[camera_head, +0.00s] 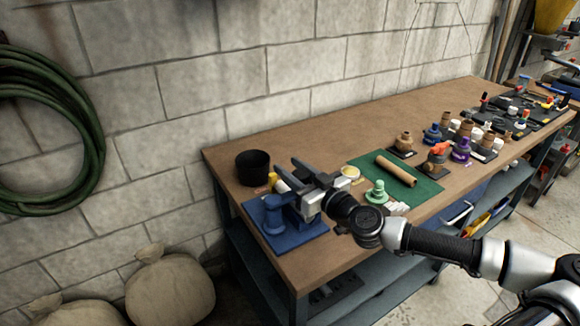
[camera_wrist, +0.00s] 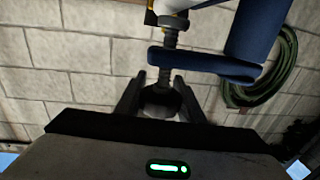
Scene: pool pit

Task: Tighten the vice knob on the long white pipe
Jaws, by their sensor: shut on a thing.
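The blue vice (camera_head: 274,218) stands on a blue mat (camera_head: 315,229) at the near left end of the workbench. In the wrist view its blue frame (camera_wrist: 205,65) crosses the top right, with a grey threaded screw (camera_wrist: 168,42) running through it. The dark round knob (camera_wrist: 160,97) at the screw's end sits between my fingers. My gripper (camera_head: 286,166) is over the vice in the head view; in the wrist view my gripper (camera_wrist: 159,92) is shut on the knob. A white piece, likely the long white pipe (camera_wrist: 180,4), shows at the top edge with yellow and black beside it; most of it is hidden.
A black bin (camera_head: 252,168) stands behind the vice. A green mat (camera_head: 424,188) with a brown tube (camera_head: 396,171) and a pale green fitting (camera_head: 377,193) lies to the right. Several fittings and tools fill the far end. The bench's back middle is clear; a block wall stands behind.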

